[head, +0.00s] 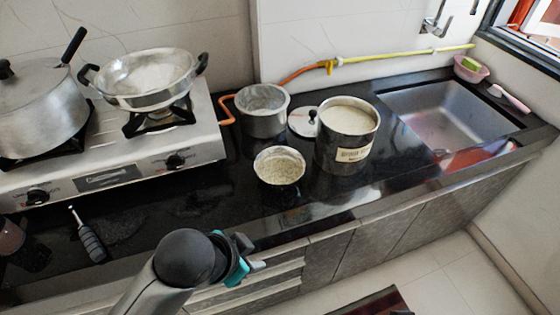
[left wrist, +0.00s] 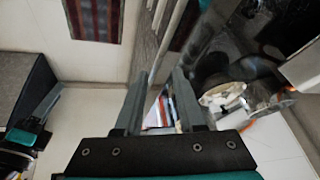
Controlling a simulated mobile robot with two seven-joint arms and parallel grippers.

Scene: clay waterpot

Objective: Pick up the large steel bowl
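The likeliest large steel bowl is a deep, round steel vessel (head: 262,110) on the black counter, right of the stove. A smaller steel bowl (head: 279,166) with pale grains stands in front of it. My left gripper (head: 254,266) is in front of the counter's edge, apart from both. In the left wrist view, the left gripper's two fingers (left wrist: 158,102) are spread with nothing held between them. A teal and black part at that view's left edge may be my right gripper (left wrist: 27,138); its fingers are not clear.
A two-handled pan (head: 150,80) and a lidded pot (head: 40,105) stand on the stove (head: 105,178). A tall steel canister (head: 345,150) stands right of the bowls, before the sink (head: 455,115). A dark-handled tool (head: 91,242) lies at front left.

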